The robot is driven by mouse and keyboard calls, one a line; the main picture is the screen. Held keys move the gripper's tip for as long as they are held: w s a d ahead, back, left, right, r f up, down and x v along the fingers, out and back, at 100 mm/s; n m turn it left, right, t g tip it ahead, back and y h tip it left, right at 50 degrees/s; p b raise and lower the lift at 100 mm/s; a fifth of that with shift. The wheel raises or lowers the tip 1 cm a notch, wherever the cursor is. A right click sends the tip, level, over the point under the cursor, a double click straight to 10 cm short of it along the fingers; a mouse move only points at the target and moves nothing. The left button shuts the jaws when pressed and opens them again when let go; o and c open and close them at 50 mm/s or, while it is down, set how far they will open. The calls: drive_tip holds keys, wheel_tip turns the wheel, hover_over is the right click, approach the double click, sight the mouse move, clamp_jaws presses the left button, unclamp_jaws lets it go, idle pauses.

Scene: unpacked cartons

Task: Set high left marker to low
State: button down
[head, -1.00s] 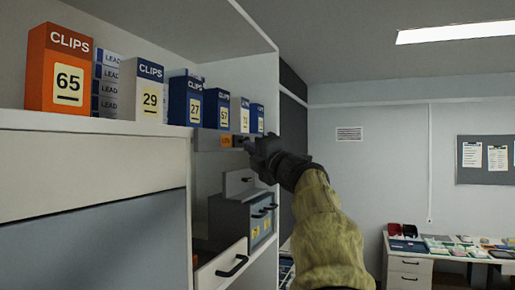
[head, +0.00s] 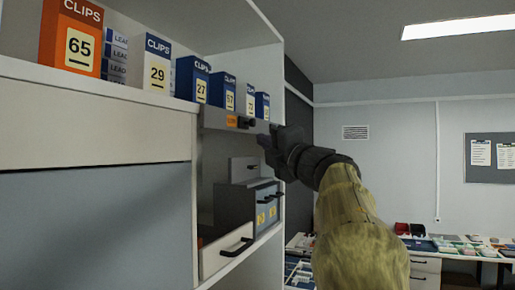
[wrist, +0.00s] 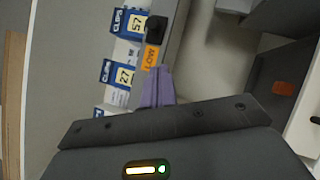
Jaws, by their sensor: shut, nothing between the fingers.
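A small orange marker label (head: 232,121) sits on the grey front edge strip of the upper shelf, below the clip boxes. In the wrist view the orange label (wrist: 150,57) appears to read LOW. A black knob (wrist: 157,28) sits just beyond it, and the knob also shows in the head view (head: 250,124). My gripper (head: 263,141) is shut and empty, a little below and right of the knob. Its purple fingers (wrist: 157,86) point toward the label in the wrist view, seemingly apart from it.
CLIPS boxes (head: 71,39) and a stack of LEAD boxes (head: 115,57) line the upper shelf. Below are a grey drawer unit (head: 240,206) and a white drawer (head: 226,254) with a black handle. Open room lies right of the cabinet, with a cluttered desk (head: 428,273) behind.

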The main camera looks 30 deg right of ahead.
drive_tip(key=b+v, duration=0.1)
drive_tip(key=v, duration=0.3)
drive_tip(key=shift+s+f, duration=0.1)
drive_tip(key=shift+s, duration=0.15)
drive_tip(key=shift+w, duration=0.1)
